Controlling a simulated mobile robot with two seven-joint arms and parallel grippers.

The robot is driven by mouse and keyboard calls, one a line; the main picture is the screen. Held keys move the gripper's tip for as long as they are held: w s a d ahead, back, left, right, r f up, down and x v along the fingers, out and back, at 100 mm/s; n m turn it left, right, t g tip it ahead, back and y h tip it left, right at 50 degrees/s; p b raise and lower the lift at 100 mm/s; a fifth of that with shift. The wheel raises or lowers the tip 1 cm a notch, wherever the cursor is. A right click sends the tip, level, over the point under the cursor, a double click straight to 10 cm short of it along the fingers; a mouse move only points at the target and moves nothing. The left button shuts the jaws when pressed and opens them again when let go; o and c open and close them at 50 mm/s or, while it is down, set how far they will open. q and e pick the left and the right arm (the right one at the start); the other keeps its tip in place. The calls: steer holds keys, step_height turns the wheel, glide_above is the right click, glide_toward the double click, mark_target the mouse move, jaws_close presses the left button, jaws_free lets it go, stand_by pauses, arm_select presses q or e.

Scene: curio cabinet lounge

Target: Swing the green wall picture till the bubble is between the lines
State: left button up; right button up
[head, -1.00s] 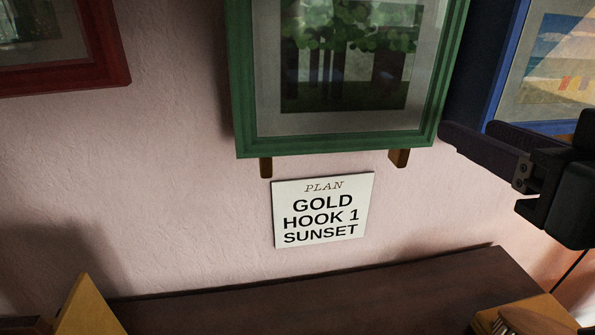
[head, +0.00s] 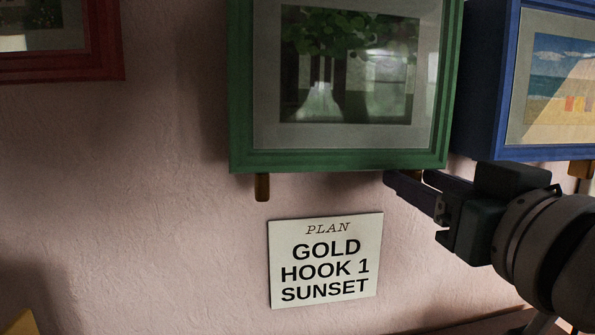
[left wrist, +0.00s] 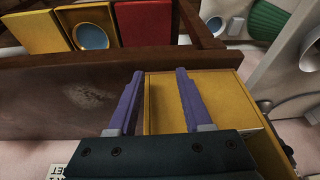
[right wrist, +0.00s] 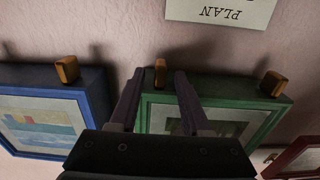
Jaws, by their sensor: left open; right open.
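The green-framed picture (head: 340,161) hangs on the pink wall in the head view, its top cut off. A wooden peg (head: 262,187) shows below its lower left edge. My right gripper (head: 408,178) is open at its lower right corner. In the right wrist view, upside down, the green frame (right wrist: 235,116) lies beyond the open fingers, and a wooden peg (right wrist: 160,72) shows between the fingertips. I cannot tell whether they touch anything. No bubble or lines are visible. My left gripper (left wrist: 159,74) is open and apparently empty in the left wrist view, above a yellow box-like thing (left wrist: 220,84).
A blue-framed picture (head: 482,85) hangs close on the right, a red-framed one (head: 70,70) on the left. A white sign (head: 324,262) reading "PLAN GOLD HOOK 1 SUNSET" is below the green picture. Bare wall lies left of the sign.

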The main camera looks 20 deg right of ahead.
steer(key=shift+x, duration=1.25)
steer(key=shift+c, duration=0.4)
jaws_close()
